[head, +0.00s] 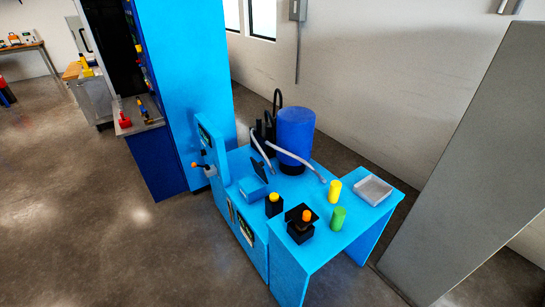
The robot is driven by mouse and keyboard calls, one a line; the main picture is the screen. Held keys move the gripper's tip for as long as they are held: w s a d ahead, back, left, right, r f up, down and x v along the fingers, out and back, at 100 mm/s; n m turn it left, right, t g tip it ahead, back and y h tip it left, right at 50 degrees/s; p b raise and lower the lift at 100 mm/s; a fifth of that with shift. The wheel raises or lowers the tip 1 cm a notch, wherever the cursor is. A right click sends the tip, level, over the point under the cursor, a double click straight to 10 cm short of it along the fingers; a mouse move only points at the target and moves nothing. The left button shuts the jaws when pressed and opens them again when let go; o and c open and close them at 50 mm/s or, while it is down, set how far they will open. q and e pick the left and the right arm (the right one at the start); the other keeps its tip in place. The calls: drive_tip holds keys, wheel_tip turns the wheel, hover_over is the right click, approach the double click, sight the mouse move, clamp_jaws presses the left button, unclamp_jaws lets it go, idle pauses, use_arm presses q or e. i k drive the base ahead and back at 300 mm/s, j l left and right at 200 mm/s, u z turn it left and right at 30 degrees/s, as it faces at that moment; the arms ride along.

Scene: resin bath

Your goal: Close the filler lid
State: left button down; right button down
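The light-blue resin bath bench (320,250) stands in the middle of the head view. On its left part, a small blue box (252,189) has a dark flap (260,171) standing tilted up beside it; this may be the filler lid, but I cannot tell for sure. A black block with an orange top (306,214) stands near the front edge, with a dark plate on it. A black block with a yellow top (273,205) stands to its left. Neither of my grippers is in view.
A blue drum (296,134) with grey hoses stands at the bench's back. A yellow cylinder (334,191), a green cylinder (338,217) and a grey tray (373,190) are on the right. A tall blue cabinet (185,70) stands behind left. Floor in front is clear.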

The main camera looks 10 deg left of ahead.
sight(260, 171)
drive_tip(key=j+z, duration=0.3)
drive_tip(key=j, duration=0.35)
drive_tip(key=j+z, duration=0.3)
drive_tip(key=j, duration=0.35)
drive_tip(key=i+j+z, duration=0.1)
drive_tip(key=j+z, duration=0.15)
drive_tip(key=j, duration=0.3)
drive_tip(key=j+z, duration=0.25)
drive_tip(key=j, duration=0.3)
drive_tip(key=i, duration=0.05)
